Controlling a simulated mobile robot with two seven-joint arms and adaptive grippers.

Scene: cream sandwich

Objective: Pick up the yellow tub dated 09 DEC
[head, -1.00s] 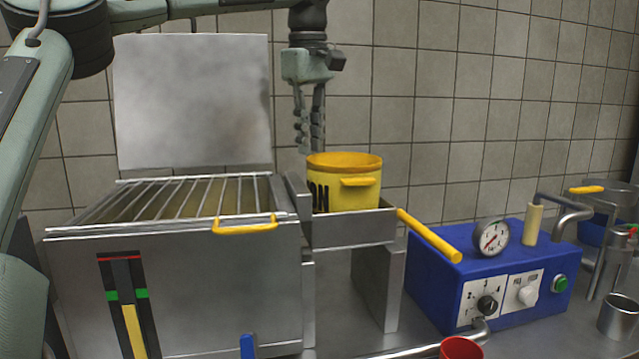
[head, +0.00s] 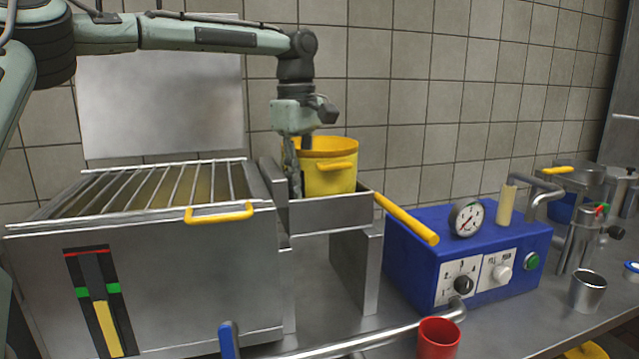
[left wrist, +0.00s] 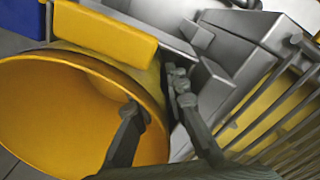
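The yellow tub (head: 335,176) stands upright in the metal tray on the stand at the right of the rack box. Its open mouth faces up, and a yellow grip tab sticks out near its rim. No date is readable on the side I see. My left gripper (head: 299,172) points down over the tub's left wall. In the left wrist view, the gripper (left wrist: 156,98) straddles the wall of the tub (left wrist: 38,112), one finger inside and one outside. The fingers are apart, with a gap showing by the wall. My right gripper is out of view.
The metal box with a wire rack (head: 165,187) and raised lid stands left of the tub. A yellow lever (head: 407,218) sticks out at the tray's right. A blue control box (head: 410,268), red cup (head: 438,338) and metal cup (head: 587,291) stand to the right.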

